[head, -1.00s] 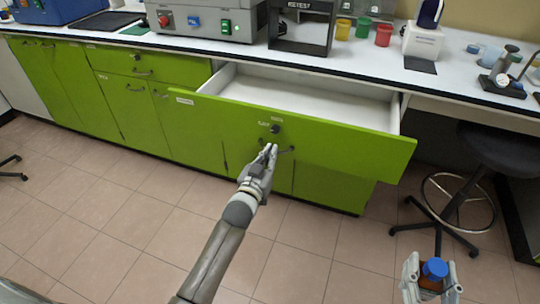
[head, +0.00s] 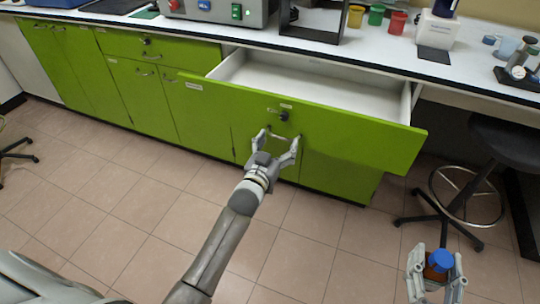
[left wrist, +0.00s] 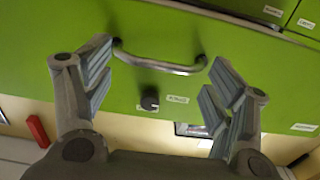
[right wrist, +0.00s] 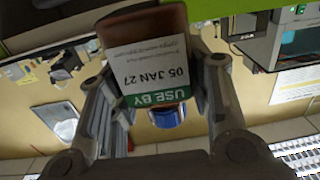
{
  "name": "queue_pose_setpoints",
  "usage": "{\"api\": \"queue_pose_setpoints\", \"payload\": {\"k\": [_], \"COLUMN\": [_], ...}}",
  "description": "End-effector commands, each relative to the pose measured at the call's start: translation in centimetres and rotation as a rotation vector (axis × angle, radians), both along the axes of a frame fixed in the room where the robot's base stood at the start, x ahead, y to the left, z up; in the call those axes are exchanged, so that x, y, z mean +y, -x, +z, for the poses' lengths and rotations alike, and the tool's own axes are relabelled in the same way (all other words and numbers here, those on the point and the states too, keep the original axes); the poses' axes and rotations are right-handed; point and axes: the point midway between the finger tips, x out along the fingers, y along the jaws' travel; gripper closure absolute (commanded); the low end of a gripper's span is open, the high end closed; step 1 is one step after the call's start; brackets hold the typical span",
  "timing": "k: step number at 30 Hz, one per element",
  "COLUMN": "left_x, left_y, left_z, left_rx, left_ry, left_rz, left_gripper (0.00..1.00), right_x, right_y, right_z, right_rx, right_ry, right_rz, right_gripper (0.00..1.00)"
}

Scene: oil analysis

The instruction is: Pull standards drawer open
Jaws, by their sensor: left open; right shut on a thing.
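The standards drawer (head: 350,138) has a lime-green front and is pulled well out, its white inside looking empty. Its metal handle (left wrist: 160,64) lies across the gap ahead of my left gripper (head: 281,138). In the left wrist view the open fingers (left wrist: 162,72) are to either side of the handle and not closed on it. A dark round knob (left wrist: 150,98) is on the drawer front. My right gripper (head: 437,272) is shut on a brown bottle with a blue cap (head: 440,260); the right wrist view shows its white and green "USE BY" label (right wrist: 155,65).
The white counter (head: 390,62) above carries a grey instrument (head: 215,10), a black frame and coloured cups (head: 376,14). A dark stool (head: 500,140) stands right of the drawer. The tiled floor (head: 130,220) in front is clear.

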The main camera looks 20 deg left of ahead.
Motion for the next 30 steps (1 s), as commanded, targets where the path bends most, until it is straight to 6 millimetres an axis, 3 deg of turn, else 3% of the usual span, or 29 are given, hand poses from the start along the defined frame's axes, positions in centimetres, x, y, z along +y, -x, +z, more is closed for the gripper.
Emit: {"api": "queue_pose_setpoints", "payload": {"k": [18,30], "left_x": [0.3,0.4], "left_y": [9.9,11.2], "left_z": [0.0,0.1], "left_rx": [0.000,-0.002], "left_ry": [0.000,0.000], "left_rz": [0.000,0.000], "left_gripper": [0.22,0.22], "right_x": [0.0,0.0], "right_y": [0.0,0.0], "right_z": [0.1,0.1], "right_rx": [-0.002,-0.002], "right_ry": [0.000,0.000], "right_rz": [0.000,0.000], "right_gripper": [0.83,0.83]}}
